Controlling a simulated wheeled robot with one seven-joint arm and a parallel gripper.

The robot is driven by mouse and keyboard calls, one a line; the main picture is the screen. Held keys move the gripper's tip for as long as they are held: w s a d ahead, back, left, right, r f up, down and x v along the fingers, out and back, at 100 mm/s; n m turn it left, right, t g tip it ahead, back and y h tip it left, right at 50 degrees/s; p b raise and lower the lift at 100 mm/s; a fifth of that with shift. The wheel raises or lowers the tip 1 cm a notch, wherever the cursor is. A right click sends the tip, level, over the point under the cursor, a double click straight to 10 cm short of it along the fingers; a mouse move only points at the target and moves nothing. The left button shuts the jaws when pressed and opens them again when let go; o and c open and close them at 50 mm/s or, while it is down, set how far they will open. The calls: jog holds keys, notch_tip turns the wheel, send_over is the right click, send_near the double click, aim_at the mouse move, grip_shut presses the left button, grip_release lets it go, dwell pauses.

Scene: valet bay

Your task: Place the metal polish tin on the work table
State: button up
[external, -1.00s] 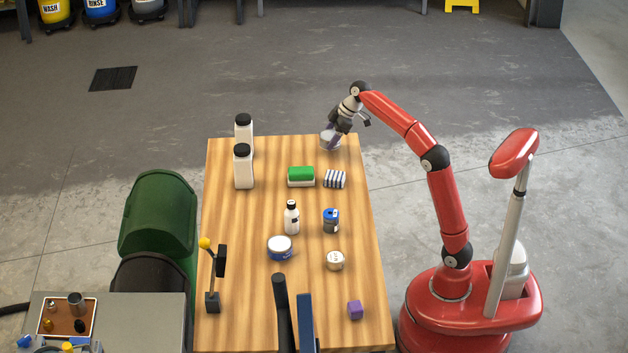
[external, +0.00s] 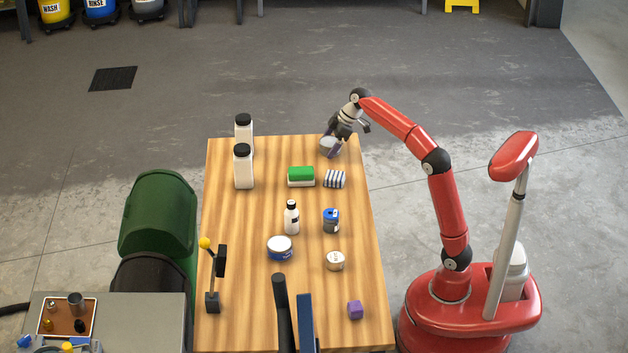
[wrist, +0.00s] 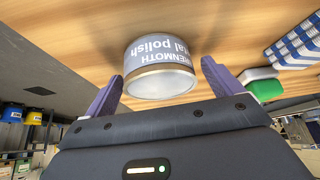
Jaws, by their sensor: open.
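The metal polish tin (wrist: 160,65), pale with a grey label band, shows close up in the wrist view, its lettering upside down. It appears to rest on the wooden work table (wrist: 60,30). In the external view the tin (external: 327,146) is at the table's far right end, partly hidden by my gripper (external: 334,145). My gripper is open, its two purple fingers on either side of the tin. The wrist view also shows my gripper (wrist: 160,76), with the tin between and just beyond the fingertips. I cannot tell whether a finger touches it.
A green-and-white sponge (external: 301,177) and a striped cloth (external: 335,179) lie nearest on the table. White bottles (external: 243,168), a small bottle (external: 291,218), a blue can (external: 331,221), a blue-white tub (external: 280,248), a round tin (external: 335,261) and a purple block (external: 355,310) stand further off.

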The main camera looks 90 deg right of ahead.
jog(key=shift+r, duration=0.25)
jog(key=p+v, duration=0.4)
jog(key=v, duration=0.7)
jog(key=shift+s+r, duration=0.25)
jog(key=shift+r, duration=0.1)
